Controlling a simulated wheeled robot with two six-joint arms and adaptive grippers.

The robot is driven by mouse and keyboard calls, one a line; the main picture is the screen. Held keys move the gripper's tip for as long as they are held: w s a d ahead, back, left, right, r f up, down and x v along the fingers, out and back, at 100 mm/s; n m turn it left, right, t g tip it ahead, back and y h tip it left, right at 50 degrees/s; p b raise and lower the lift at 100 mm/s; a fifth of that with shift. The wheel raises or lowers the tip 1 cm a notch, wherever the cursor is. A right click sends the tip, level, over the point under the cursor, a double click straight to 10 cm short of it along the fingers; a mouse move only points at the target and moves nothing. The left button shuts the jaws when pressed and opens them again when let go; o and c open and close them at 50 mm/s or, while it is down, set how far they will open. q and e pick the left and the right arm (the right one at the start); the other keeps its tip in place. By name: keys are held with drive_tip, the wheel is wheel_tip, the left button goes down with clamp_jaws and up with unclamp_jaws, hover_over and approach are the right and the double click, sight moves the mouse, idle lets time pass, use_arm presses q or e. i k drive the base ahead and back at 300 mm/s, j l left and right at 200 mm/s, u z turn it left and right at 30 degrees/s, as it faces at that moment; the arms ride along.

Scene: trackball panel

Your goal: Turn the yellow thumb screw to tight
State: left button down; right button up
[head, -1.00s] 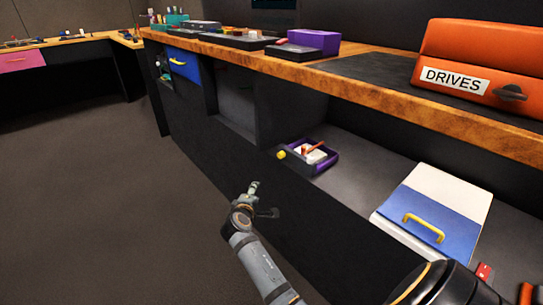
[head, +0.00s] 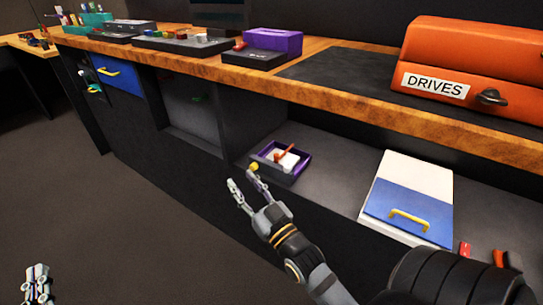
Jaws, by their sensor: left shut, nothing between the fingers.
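The yellow thumb screw (head: 254,167) is a small knob at the front left of a black and purple open box (head: 297,171) on the lower shelf. A white piece and an orange-red handle show inside the box. My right gripper (head: 243,182) is open, with its two fingers spread just below and in front of the screw. One fingertip appears very near the screw; I cannot tell whether it touches. My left gripper (head: 36,284) is at the bottom left edge, over the floor, shut and empty, far from the screw.
A white and blue box with a yellow handle (head: 408,215) stands to the right on the lower shelf (head: 335,185). The wooden worktop (head: 340,94) overhangs the shelf and carries an orange DRIVES case (head: 465,65). The floor at the left is clear.

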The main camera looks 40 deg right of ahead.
sight(253, 166)
drive_tip(key=i+j+z, duration=0.3)
drive_tip(key=z, duration=0.2)
drive_tip(key=i+j+z, duration=0.35)
drive_tip(key=z, duration=0.15)
drive_tip(key=i+j+z, duration=0.15)
drive_tip(key=j+z, duration=0.35)
drive_tip(key=i+j+z, duration=0.1)
drive_tip(key=j+z, duration=0.4)
drive_tip(key=j, duration=0.2)
drive_tip(key=j+z, duration=0.5)
drive_tip(key=k+j+z, duration=0.15)
drive_tip(key=j+z, duration=0.35)
drive_tip(key=j, duration=0.15)
drive_tip(key=k+j+z, duration=0.2)
drive_tip(key=j+z, duration=0.3)
drive_tip(key=j, duration=0.05)
